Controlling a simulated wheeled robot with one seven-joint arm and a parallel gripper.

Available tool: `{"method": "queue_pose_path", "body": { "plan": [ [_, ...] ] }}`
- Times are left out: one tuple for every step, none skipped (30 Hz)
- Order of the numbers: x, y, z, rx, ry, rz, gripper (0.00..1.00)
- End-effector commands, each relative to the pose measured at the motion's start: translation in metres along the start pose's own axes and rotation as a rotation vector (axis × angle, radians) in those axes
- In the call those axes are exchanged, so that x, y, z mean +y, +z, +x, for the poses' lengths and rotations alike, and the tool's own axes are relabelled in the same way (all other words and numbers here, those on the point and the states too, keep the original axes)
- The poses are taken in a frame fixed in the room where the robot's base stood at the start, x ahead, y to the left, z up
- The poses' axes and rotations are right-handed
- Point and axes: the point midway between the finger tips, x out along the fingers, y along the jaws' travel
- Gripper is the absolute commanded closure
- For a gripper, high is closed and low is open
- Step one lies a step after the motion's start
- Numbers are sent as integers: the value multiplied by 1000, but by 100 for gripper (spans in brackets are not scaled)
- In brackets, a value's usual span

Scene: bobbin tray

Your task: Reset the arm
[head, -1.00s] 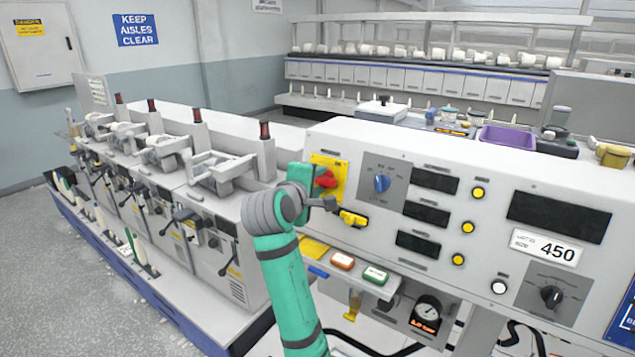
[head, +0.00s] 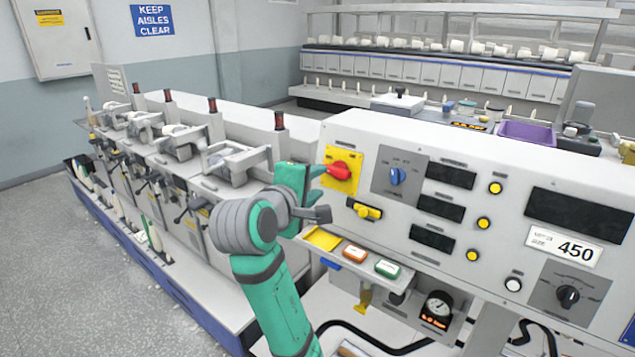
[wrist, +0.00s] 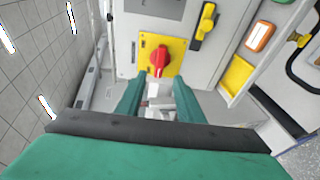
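My gripper (head: 308,188) is in front of the left end of the grey control panel (head: 470,200). In the wrist view its two green fingers (wrist: 161,84) stand apart with nothing held between them. The red rotary knob (head: 341,168) on its yellow plate (head: 343,182) is just beyond the fingertips. In the wrist view the knob (wrist: 160,57) lies ahead of the finger gap, apart from the fingers. Part of the yellow plate's left edge is close behind the gripper in the head view.
A yellow switch (head: 367,211) and a blue selector (head: 397,176) sit beside the knob. The spindle machine (head: 190,190) stands to the left; floor is open at far left.

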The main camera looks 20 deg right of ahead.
Motion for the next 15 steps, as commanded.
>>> {"method": "queue_pose_path", "body": {
  "plan": [
    [0,0,0,0,0,0,66],
    [0,0,0,0,0,0,66],
    [0,0,0,0,0,0,66],
    [0,0,0,0,0,0,66],
    [-1,0,0,0,0,0,66],
    [-3,-1,1,2,-2,2,66],
    [-6,-1,2,5,-3,3,66],
    [-10,-2,3,10,-5,6,66],
    [-18,-4,6,18,-7,10,66],
    [-26,-6,8,25,-10,15,66],
    [-34,-8,10,35,-13,22,66],
    [-48,-10,13,48,-18,32,66],
    [-59,-13,15,61,-21,42,66],
    [-71,-15,16,74,-24,53,66],
    [-87,-18,19,92,-29,68,66]
  ]
}}
